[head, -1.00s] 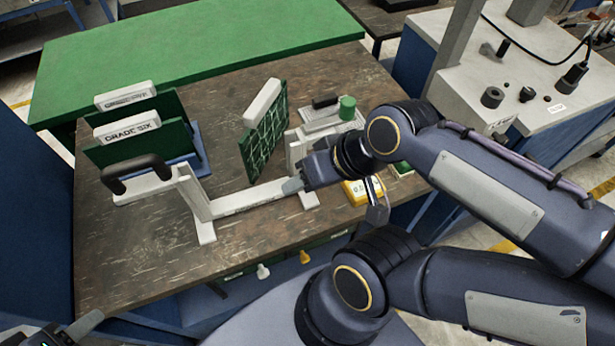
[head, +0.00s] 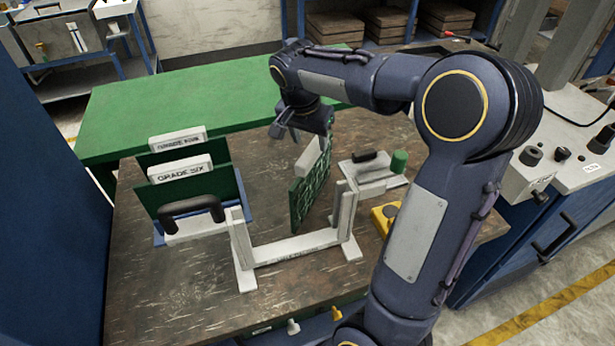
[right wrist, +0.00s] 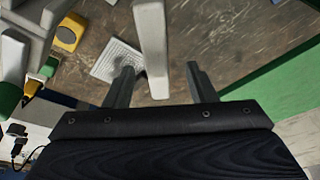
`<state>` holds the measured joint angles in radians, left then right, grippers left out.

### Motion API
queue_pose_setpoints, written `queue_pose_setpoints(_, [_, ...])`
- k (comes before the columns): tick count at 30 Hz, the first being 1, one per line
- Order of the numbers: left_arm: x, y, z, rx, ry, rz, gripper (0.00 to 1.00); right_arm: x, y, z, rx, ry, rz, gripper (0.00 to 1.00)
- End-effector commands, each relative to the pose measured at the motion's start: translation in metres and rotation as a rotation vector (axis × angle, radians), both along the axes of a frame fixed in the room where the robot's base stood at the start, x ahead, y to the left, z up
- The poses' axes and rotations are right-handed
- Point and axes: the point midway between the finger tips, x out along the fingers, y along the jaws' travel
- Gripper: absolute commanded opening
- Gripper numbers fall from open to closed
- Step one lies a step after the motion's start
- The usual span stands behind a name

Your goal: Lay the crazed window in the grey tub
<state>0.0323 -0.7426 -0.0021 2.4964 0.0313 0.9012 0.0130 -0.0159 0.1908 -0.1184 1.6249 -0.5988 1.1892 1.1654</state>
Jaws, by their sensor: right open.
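The crazed window looks to be the upright green panel (head: 311,190) with a pale crack-like pattern and a light grey grip bar (head: 308,155) on its top edge. It stands behind the white frame on the brown bench. My right gripper (head: 302,132) is open above the panel's top. In the right wrist view the light bar (right wrist: 151,45) reaches in between the two spread fingers (right wrist: 162,86); whether they touch it I cannot tell. No grey tub can be made out. My left gripper is out of view.
Green panels labelled GRADE SIX (head: 180,171) stand in a blue rack at left. A grey device with a green knob (head: 399,161) and a yellow block (head: 384,220) lie right. The bench's front left is clear.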

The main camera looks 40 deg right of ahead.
Motion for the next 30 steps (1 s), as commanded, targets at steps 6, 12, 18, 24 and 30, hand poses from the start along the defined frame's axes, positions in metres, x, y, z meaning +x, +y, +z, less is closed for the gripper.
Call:
queue_pose_setpoints(6, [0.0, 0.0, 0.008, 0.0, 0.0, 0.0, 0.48, -0.001, -0.007, -0.024, 0.003, 0.004, 0.001, 0.51])
queue_pose_setpoints(12, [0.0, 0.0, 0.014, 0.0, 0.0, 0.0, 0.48, 0.001, -0.014, -0.053, 0.003, 0.003, 0.003, 0.51])
queue_pose_setpoints(18, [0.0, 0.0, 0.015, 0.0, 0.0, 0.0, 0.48, 0.003, -0.015, -0.061, 0.003, -0.001, 0.004, 0.51])
queue_pose_setpoints(24, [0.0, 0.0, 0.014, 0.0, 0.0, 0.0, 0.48, 0.003, -0.015, -0.061, 0.003, -0.001, 0.004, 0.42])
queue_pose_setpoints(30, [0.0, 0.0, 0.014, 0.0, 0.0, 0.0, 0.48, 0.003, -0.015, -0.06, 0.003, -0.001, 0.004, 0.16])
